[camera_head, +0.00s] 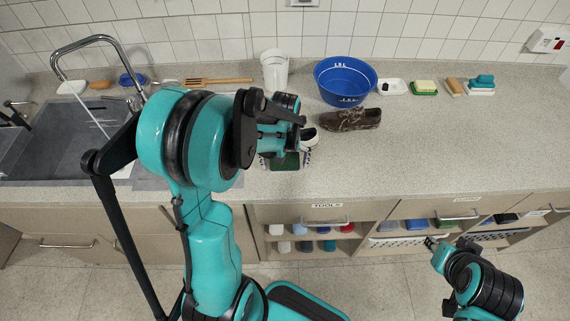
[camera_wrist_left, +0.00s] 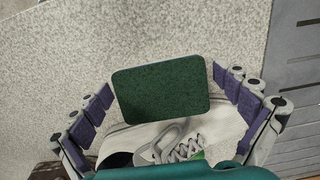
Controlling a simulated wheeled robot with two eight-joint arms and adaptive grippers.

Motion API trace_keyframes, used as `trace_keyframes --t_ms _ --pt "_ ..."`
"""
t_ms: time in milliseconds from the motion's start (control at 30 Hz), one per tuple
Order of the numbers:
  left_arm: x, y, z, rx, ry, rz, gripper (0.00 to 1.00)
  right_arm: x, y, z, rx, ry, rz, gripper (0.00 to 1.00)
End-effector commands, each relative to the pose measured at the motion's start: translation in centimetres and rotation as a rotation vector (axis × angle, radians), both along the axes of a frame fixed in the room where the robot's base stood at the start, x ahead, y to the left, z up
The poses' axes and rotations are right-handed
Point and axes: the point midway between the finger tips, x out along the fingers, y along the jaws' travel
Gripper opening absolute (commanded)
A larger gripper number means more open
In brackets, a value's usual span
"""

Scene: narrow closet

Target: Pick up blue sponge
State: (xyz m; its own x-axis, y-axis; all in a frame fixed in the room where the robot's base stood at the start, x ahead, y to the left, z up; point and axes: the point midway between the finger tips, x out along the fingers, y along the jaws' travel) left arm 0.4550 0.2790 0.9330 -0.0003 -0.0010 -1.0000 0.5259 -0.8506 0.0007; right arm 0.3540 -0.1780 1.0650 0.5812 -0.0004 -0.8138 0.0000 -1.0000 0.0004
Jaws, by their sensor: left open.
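No plainly blue sponge face shows. A flat pad with a dark green face (camera_wrist_left: 160,92), like a sponge's scouring side, lies between my left gripper's spread fingers (camera_wrist_left: 165,85) in the left wrist view. In the head view the pad (camera_head: 287,161) shows partly below my left gripper (camera_head: 285,156). My left gripper is open, with fingers on both sides and gaps to the pad. The pad's sides and underside are hidden. A teal sponge-like block (camera_head: 483,79) lies on a white dish at the counter's far right. My right gripper (camera_head: 432,243) is low at right, too small to read.
A white shoe (camera_wrist_left: 184,140) is right beside the pad. A brown shoe (camera_head: 352,119), a blue basin (camera_head: 345,82) and a white cup (camera_head: 274,70) stand behind. The sink (camera_head: 62,140) is at left. The counter's right front (camera_head: 460,150) is clear.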

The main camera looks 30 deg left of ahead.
Motion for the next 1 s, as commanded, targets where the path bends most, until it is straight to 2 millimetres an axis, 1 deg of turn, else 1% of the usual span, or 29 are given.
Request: trace_keyframes --t_ms 167,200,267,300,333,367,467,500,767,867,967,1000 --pt "0.0 0.0 0.1 0.000 0.000 0.000 1.00 0.0 0.0 0.1 0.000 0.000 0.000 0.30" --pt "0.0 0.0 0.1 0.000 0.000 0.000 0.92 0.0 0.0 0.1 0.000 0.000 0.000 0.30" --pt "0.0 0.0 0.1 0.000 0.000 0.000 0.83 0.0 0.0 0.1 0.000 0.000 0.000 0.30" --pt "0.0 0.0 0.1 0.000 0.000 0.000 0.77 0.0 0.0 0.1 0.000 0.000 0.000 0.30" --pt "0.0 0.0 0.1 0.000 0.000 0.000 0.72 0.0 0.0 0.1 0.000 0.000 0.000 0.30" --pt "0.0 0.0 0.1 0.000 0.000 0.000 0.71 0.0 0.0 0.1 0.000 0.000 0.000 0.30" --pt "0.0 0.0 0.1 0.000 0.000 0.000 0.71 0.0 0.0 0.1 0.000 0.000 0.000 0.30" --pt "0.0 0.0 0.1 0.000 0.000 0.000 0.68 0.0 0.0 0.1 0.000 0.000 0.000 0.30" --pt "0.0 0.0 0.4 0.000 0.000 0.000 0.68 0.0 0.0 0.2 0.000 0.000 0.000 0.30" --pt "0.0 0.0 1.1 0.000 0.000 0.000 0.68 0.0 0.0 0.5 0.000 0.000 0.000 0.30" --pt "0.0 0.0 2.4 0.000 0.000 0.000 0.68 0.0 0.0 1.1 0.000 0.000 0.000 0.30" --pt "0.0 0.0 3.2 0.000 0.000 0.000 0.68 0.0 0.0 1.4 0.000 0.000 0.000 0.30"
